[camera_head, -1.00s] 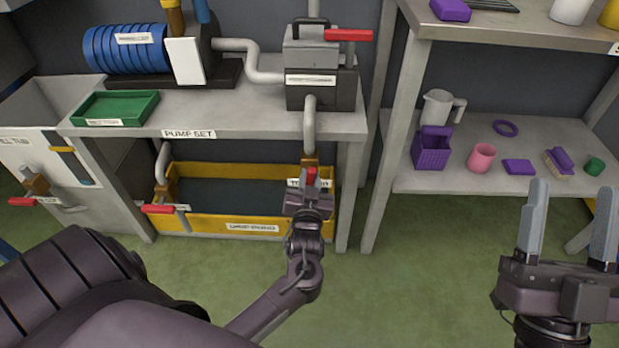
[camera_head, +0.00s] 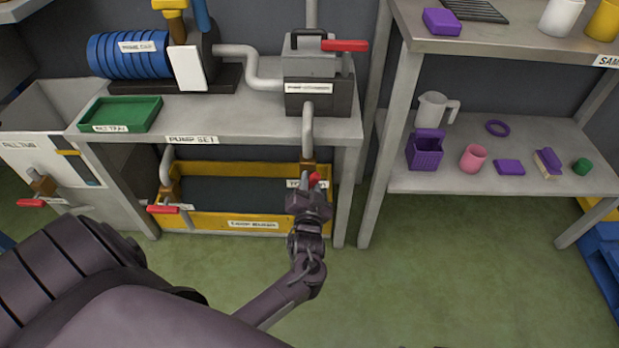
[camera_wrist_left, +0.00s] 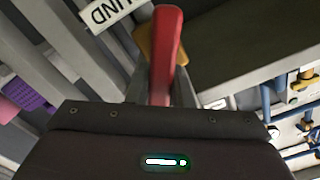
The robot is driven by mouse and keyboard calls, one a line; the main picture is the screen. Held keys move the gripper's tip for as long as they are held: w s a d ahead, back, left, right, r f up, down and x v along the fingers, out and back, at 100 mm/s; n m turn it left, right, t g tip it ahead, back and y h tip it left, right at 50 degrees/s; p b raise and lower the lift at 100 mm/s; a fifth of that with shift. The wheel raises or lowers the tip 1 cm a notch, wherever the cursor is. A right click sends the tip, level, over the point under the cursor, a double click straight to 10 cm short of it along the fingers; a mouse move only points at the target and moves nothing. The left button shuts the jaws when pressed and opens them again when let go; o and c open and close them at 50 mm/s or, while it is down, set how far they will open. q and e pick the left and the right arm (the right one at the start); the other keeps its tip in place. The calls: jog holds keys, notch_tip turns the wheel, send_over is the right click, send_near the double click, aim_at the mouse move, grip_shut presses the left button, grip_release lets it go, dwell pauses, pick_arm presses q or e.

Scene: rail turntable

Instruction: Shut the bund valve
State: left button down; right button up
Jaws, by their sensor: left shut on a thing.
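My left gripper (camera_head: 312,195) is at the right end of the yellow bund tray (camera_head: 190,222), under the pump bench. It is shut on a red valve lever (camera_head: 314,180), whose end shows just beyond the fingers. In the left wrist view the red lever (camera_wrist_left: 165,50) stands up between the fingers, beside an orange-brown valve body (camera_wrist_left: 150,42). A white label (camera_wrist_left: 108,12) ending in "UND" is next to it. The valve body (camera_head: 308,168) sits under a grey downpipe (camera_head: 308,130). My gripper hides most of the lever. My right gripper is out of view.
Another red lever (camera_head: 163,209) is at the bund's left end, and one more (camera_head: 30,203) is on the tub at far left. The bench leg (camera_head: 347,195) stands close right of my gripper. A shelf (camera_head: 490,180) with purple items is farther right. Green floor is clear in front.

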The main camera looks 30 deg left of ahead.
pick_arm(q)
jog(key=shift+d+r+m+p, duration=0.1)
jog(key=shift+m+p, duration=0.3)
jog(key=shift+m, duration=0.1)
jog(key=m+p, duration=0.1)
jog(key=m, duration=0.1)
jog(key=m+p, duration=0.2)
jog(key=shift+w+d+f, duration=0.15)
jog(key=shift+f, duration=0.05)
jog(key=m+p, duration=0.1)
jog(key=m, duration=0.2)
jog(key=shift+f+p, duration=0.2)
jog(key=shift+p, duration=0.1)
jog(key=shift+d+f+m+p, duration=0.15)
jog(key=shift+m+p, duration=0.15)
jog(key=shift+m, duration=0.5)
jog(key=shift+a+f+m+p, duration=0.15)
jog(key=shift+m+p, duration=0.1)
jog(key=shift+m, duration=0.55)
jog(key=shift+d, duration=0.1)
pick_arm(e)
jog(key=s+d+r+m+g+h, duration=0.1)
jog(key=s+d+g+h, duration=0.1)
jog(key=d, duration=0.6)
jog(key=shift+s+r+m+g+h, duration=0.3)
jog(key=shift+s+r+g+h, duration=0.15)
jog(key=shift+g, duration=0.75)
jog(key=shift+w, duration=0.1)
